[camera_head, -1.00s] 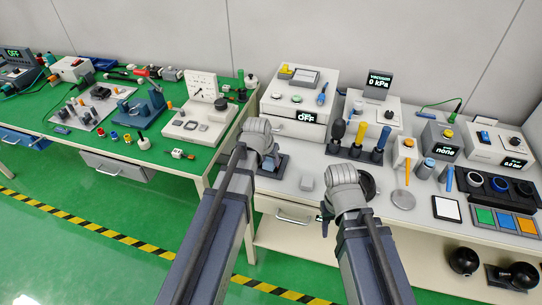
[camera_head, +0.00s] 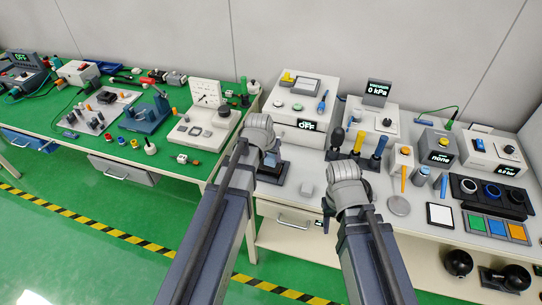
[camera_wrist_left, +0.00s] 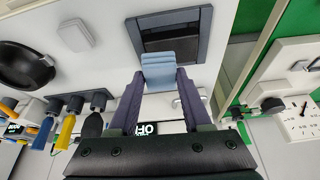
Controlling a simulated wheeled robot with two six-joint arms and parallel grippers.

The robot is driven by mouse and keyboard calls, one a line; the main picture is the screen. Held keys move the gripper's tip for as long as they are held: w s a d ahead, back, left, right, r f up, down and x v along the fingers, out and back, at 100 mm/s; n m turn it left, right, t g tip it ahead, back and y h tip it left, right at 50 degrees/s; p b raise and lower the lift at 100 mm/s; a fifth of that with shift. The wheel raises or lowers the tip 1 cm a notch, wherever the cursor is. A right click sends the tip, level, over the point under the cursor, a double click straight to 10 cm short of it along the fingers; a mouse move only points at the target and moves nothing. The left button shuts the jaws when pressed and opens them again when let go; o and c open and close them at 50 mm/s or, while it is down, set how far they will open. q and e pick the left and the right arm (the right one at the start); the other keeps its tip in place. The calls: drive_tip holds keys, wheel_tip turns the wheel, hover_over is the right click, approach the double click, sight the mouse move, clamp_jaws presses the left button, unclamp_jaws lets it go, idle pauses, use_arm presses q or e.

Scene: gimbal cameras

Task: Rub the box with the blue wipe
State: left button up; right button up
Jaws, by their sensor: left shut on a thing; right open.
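My left gripper (camera_wrist_left: 155,105) is shut on the light blue wipe (camera_wrist_left: 158,70), a folded, layered pad between its fingertips. The wipe overlaps the near edge of a dark square holder (camera_wrist_left: 197,45) in the left wrist view; whether they touch, I cannot tell. In the head view my left gripper (camera_head: 271,160) is over that holder, largely hidden by its wrist. A small pale grey box (camera_head: 306,189) stands on the white bench to its right; it also shows in the left wrist view (camera_wrist_left: 77,35). My right gripper (camera_head: 327,215) is open, mostly hidden behind its wrist, right of the box.
A black round dish (camera_wrist_left: 25,65) lies behind my right wrist. Upright handled tools (camera_head: 357,143) and a white device reading OFF (camera_head: 300,95) stand behind. Coloured pads (camera_head: 496,228) lie at the right. Bare bench surrounds the box. A green-topped table (camera_head: 65,150) is at left.

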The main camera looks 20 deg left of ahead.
use_arm(q)
drive_tip(key=shift+r, duration=0.15)
wheel_tip(320, 180, up, 3)
drive_tip(key=p, duration=0.3)
drive_tip(key=shift+r, duration=0.1)
idle(0.4)
